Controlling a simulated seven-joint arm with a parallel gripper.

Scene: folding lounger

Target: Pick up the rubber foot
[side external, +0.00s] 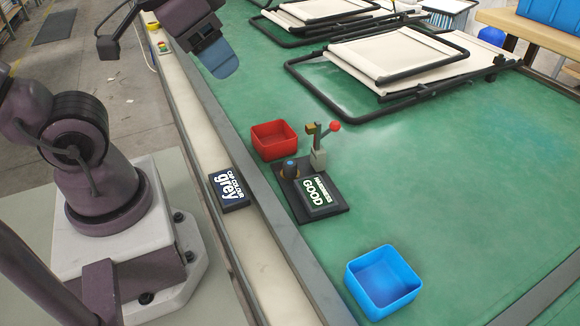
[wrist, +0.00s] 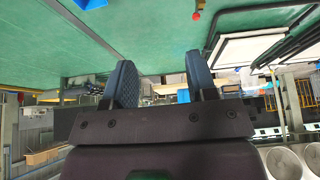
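A small dark blue-grey piece (side external: 290,168) stands in a brown ring on the black tester (side external: 338,210), whose display reads "GOOD"; it looks like the rubber foot, but I cannot be sure. My gripper (side external: 222,64) is at the upper left in the side view, high above the rail and well away from the tester. In the wrist view my gripper (wrist: 163,78) has its two blue padded fingers wide apart with nothing between them. The wrist view shows no clear rubber foot.
A red bin (side external: 274,140) stands behind the tester, a blue bin (side external: 383,282) in front right. A black sign (side external: 229,190) reading "CAP COLOUR grey" lies on the pale rail. A lever with a red ball (side external: 334,127) rises from the tester. Folded lounger frames (side external: 400,58) cover the back; green table (side external: 450,190) is clear at right.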

